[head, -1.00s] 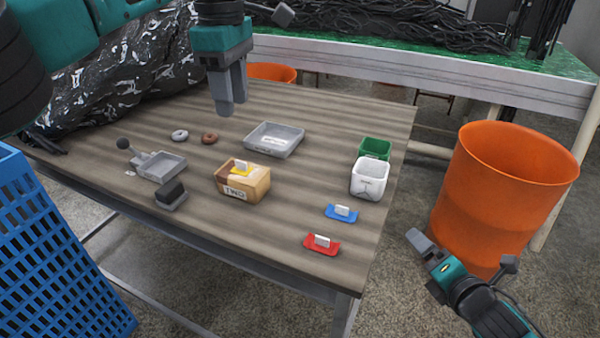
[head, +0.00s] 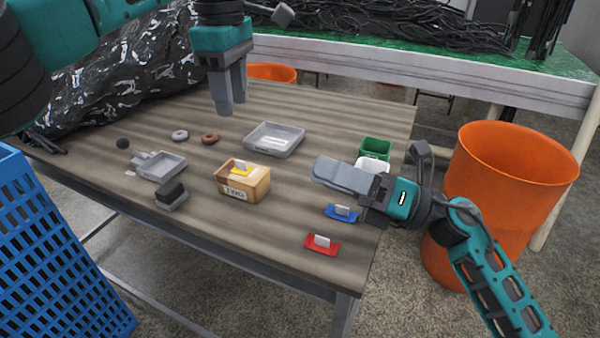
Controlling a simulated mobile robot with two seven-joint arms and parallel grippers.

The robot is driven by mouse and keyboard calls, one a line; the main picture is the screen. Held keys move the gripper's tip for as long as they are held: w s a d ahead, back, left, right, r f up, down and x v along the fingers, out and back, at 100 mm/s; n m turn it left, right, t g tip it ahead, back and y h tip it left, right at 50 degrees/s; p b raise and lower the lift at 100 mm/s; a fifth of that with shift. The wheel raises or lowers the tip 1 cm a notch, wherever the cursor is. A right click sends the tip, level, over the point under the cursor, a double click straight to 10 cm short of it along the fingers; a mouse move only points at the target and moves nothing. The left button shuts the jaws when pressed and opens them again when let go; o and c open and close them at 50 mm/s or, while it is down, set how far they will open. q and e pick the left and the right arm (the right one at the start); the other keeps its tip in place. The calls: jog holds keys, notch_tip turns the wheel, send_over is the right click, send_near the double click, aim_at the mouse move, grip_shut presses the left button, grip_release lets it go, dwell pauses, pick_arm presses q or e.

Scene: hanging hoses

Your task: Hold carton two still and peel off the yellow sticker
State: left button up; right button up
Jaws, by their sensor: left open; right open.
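Carton two (head: 257,185) is a small tan box standing on the table, with a white label reading "TWO" on its front. The yellow sticker (head: 236,172) lies on its top, with a pale upright tab (head: 241,166). My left gripper (head: 225,100) points down above the back of the table, behind the carton and clear of it, empty. My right gripper (head: 330,175) reaches in from the right over the table, its fingers pointing left toward the carton with a gap between. It looks empty; its fingers overlap in this view.
A grey tray (head: 274,139), a green bin (head: 375,148) and a white bin (head: 372,164), partly hidden by my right gripper, stand nearby.

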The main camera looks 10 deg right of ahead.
aim_at(243, 179)
jog(key=a+n+h, duration=0.1)
jog(key=w+a+f+n+g+h, duration=0.1)
jog(key=n, duration=0.1)
jog(key=w+a+f+n+g+h, duration=0.1)
jog(key=shift+w+a+f, duration=0.2)
jog(key=shift+w+f, duration=0.05)
jog(key=w+f+n+h, duration=0.1)
jog(key=w+n+h, duration=0.1)
jog(key=w+h, duration=0.1)
jog(key=shift+a+f, duration=0.15)
jog(key=shift+f, duration=0.2)
jog(key=shift+w+d+f+n+t+h, duration=0.15)
jog(key=shift+w+n+t+h, duration=0.1)
jog(key=shift+w+h, duration=0.15)
jog(key=shift+w+d+f+n+t+h, duration=0.15)
jog(key=shift+w+n+h, duration=0.15)
jog(key=shift+h, duration=0.2)
jog(key=x, duration=1.3)
